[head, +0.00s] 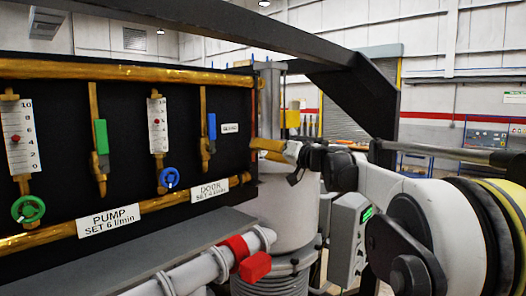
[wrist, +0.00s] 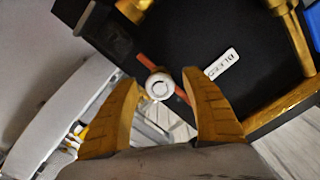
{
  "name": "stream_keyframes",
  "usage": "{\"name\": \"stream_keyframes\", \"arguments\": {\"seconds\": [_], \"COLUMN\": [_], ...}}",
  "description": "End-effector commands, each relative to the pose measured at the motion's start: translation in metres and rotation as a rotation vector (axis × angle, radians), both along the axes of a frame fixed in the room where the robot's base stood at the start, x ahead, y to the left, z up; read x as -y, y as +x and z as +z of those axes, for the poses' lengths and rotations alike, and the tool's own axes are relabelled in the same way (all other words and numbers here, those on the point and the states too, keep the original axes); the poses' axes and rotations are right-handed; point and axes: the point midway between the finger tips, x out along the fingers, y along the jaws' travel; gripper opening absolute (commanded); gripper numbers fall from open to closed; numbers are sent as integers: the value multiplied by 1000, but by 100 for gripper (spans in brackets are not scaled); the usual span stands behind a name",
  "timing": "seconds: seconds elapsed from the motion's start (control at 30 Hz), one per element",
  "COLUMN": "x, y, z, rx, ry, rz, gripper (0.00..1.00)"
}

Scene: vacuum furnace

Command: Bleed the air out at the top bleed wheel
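The bleed wheel (wrist: 160,86) is a small white round knob in the wrist view, at the end of the black panel, with an orange-red rod behind it. The tilted white BLEED label (wrist: 222,64) is beside it; the label also shows in the head view (head: 230,128). My gripper (wrist: 160,88) is open, its two yellow fingers spread on either side of the wheel. No contact with the wheel is visible. In the head view my gripper (head: 258,149) is at the right edge of the panel, and I cannot make out the wheel there.
The black panel (head: 130,125) carries gold pipes, two flow gauges, a green wheel (head: 28,209), a blue wheel (head: 169,178) and green and blue lever handles. Below are a grey ledge (head: 130,255) and a white pipe with a red handle (head: 254,266). A dark frame beam passes overhead.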

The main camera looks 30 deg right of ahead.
Motion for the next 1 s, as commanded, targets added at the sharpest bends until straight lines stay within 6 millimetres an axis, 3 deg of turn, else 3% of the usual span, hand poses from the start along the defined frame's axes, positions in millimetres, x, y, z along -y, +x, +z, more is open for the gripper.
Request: {"name": "stream_keyframes", "arguments": {"seconds": [0.23,0.7,1.0], "x": [6,37,41], "y": [-13,-101,-113], "z": [0,0,0], "rx": [0,0,0], "ry": [0,0,0], "rz": [-2,-2,0], "gripper": [56,56,56]}}
